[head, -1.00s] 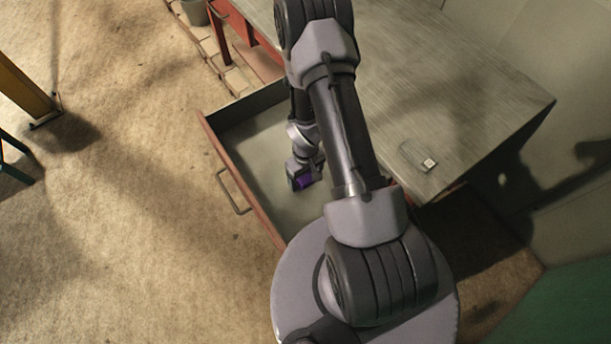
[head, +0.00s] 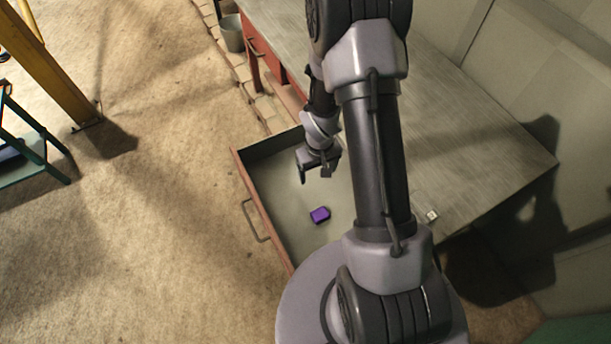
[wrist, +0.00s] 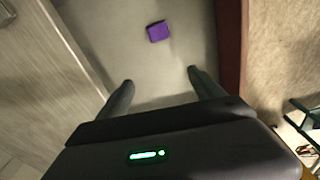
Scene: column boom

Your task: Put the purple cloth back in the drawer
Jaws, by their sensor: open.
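The purple cloth (head: 320,215) is a small folded block lying on the floor of the open drawer (head: 263,206). It also shows in the wrist view (wrist: 158,32), beyond my fingertips. My gripper (head: 316,177) is open and empty. It hangs over the far part of the drawer, apart from the cloth. In the wrist view my two fingers (wrist: 160,80) are spread with bare drawer floor between them. My arm hides the right part of the drawer in the head view.
The grey workbench top (head: 480,150) lies to the right, with a small white item (head: 432,215) on it. A bucket (head: 231,33) stands at the bench's far end. A green stepladder (head: 35,145) and a yellow post (head: 50,65) are at the left. The floor before the drawer is clear.

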